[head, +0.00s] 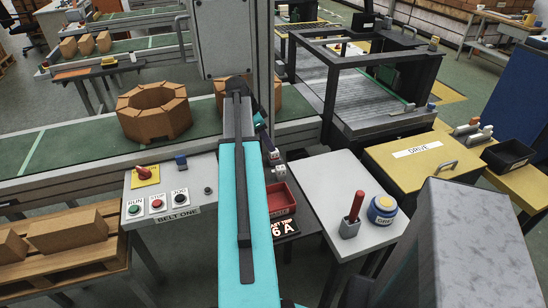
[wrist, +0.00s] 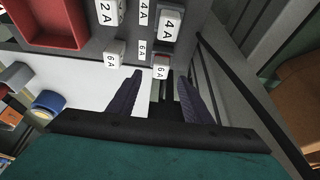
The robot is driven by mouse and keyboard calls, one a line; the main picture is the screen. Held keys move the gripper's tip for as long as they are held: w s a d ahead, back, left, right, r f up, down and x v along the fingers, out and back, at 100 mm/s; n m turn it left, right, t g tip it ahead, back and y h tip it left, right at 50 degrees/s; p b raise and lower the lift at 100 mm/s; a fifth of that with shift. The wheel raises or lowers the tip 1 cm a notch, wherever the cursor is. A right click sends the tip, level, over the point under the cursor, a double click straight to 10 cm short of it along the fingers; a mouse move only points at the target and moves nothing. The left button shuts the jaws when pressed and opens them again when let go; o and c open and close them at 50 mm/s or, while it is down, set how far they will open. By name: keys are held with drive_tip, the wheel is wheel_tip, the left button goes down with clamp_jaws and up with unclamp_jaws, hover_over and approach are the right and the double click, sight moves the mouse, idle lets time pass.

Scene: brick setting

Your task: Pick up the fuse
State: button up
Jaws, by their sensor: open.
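White fuses with black ratings stand on a grey panel in the wrist view. One fuse marked 6A (wrist: 161,66) shows between the tips of my gripper (wrist: 158,80). My gripper's two dark purple fingers are apart, one on either side of that fuse in the picture. I cannot tell how far the fuse is from the fingertips. Another 6A fuse (wrist: 114,53), a 4A fuse (wrist: 171,24) and a 2A fuse (wrist: 106,12) stand nearby.
A red tray (wrist: 62,22) lies beside the fuses. The belt control box (head: 172,190) is to the left, with a conveyor (head: 60,150) behind.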

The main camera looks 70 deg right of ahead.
sight(274, 156)
drive_tip(key=shift+p+x, duration=0.7)
drive_tip(key=shift+x, duration=1.9)
drive_tip(key=shift+d, duration=0.15)
clamp_jaws()
drive_tip(key=shift+r+p, duration=0.15)
drive_tip(key=shift+p, duration=0.15)
